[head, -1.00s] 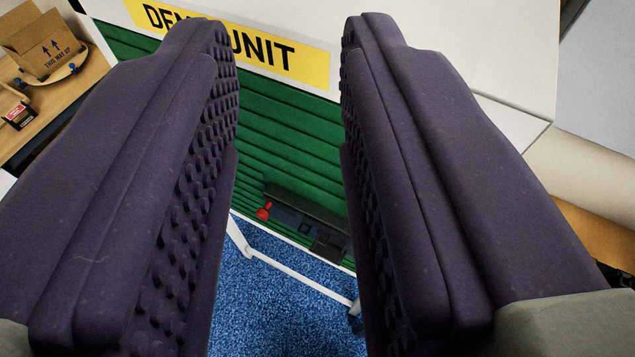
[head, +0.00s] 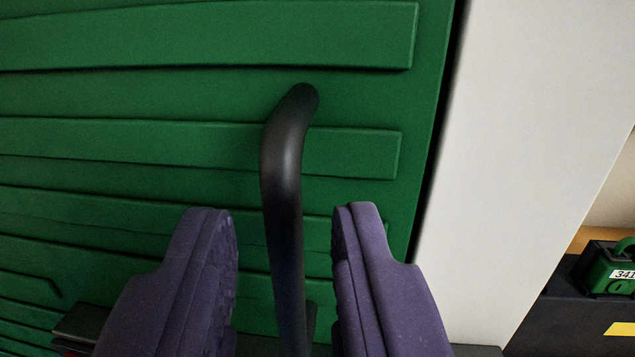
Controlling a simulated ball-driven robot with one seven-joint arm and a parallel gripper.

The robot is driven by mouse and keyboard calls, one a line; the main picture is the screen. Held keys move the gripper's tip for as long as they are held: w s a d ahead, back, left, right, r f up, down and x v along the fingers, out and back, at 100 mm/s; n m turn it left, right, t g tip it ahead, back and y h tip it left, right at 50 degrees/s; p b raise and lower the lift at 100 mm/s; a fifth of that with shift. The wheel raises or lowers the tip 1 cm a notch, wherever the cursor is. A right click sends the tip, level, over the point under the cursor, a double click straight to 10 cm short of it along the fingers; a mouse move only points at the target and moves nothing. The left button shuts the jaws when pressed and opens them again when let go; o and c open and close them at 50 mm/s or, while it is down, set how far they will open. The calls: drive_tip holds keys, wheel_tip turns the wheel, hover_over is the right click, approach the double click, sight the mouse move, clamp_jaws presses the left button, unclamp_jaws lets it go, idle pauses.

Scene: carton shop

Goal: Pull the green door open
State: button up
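The green door (head: 210,95) with raised horizontal slats fills the left and middle of the head view. Its right edge runs beside a white frame, with a thin dark gap between them. A black bar handle (head: 284,165) stands out from the door near that edge. My gripper (head: 284,215) is open, with one purple finger on each side of the handle. I see space between the handle and both fingers. The lower end of the handle is partly hidden low in the picture.
The white frame (head: 520,120) stands right of the door. Farther right, a green case with a number label (head: 610,268) sits on a dark surface. A dark object (head: 85,325) shows at the lower left, partly behind the left finger.

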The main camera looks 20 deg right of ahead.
sight(282, 232)
drive_tip(key=x, duration=0.3)
drive_tip(key=shift+w, duration=0.2)
clamp_jaws()
